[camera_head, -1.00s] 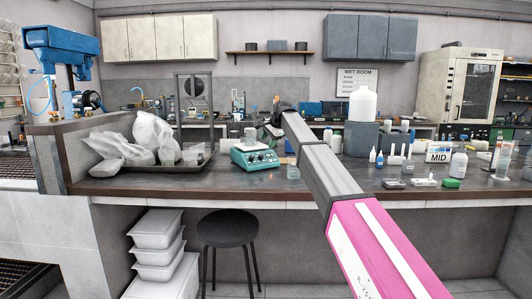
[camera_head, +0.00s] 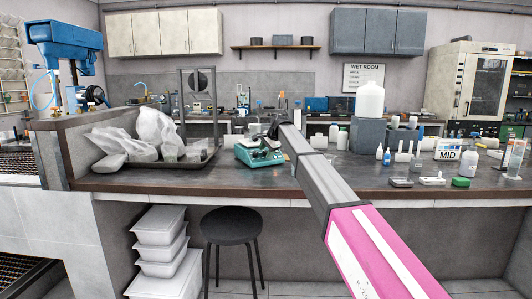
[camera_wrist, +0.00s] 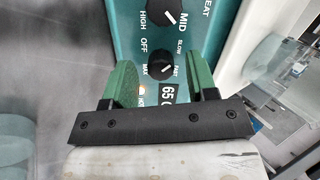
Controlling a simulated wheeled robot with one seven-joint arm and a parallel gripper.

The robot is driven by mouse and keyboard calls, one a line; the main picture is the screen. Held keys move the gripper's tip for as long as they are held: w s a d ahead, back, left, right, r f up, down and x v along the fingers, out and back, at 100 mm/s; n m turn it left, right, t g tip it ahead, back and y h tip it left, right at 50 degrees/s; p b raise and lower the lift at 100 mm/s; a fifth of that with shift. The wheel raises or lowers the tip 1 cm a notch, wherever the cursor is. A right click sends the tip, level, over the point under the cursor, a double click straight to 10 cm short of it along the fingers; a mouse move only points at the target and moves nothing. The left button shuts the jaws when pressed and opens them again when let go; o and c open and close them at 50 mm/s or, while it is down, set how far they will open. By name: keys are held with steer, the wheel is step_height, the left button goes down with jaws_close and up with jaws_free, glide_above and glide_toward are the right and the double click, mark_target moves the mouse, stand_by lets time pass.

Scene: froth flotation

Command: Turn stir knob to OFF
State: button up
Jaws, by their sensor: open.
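The teal hotplate stirrer (camera_head: 259,155) stands on the dark bench, partly behind my arm. In the wrist view its front panel (camera_wrist: 118,20) carries black knobs. The stir knob (camera_wrist: 160,66), marked SLOW, FAST and MAX, lies between my green fingers. Its white pointer is small and seems to face the upper right, near SLOW and FAST. The OFF label (camera_wrist: 152,43) is above and left of it. My gripper (camera_wrist: 162,72) is open, one finger on each side of the knob with gaps visible. I cannot tell its depth relative to the knob.
A heat knob (camera_wrist: 164,12) is just above the stir knob, and a 65 C display (camera_wrist: 172,94) just below. A tray (camera_head: 190,163) with bagged items stands left of the stirrer. Bottles and a grey block (camera_head: 366,136) stand right. A stool (camera_head: 231,226) is below.

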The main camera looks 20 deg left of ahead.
steer(key=shift+a+f, duration=0.1)
steer(key=shift+f, duration=0.1)
steer(key=c, duration=0.9)
steer(key=shift+c, duration=0.2)
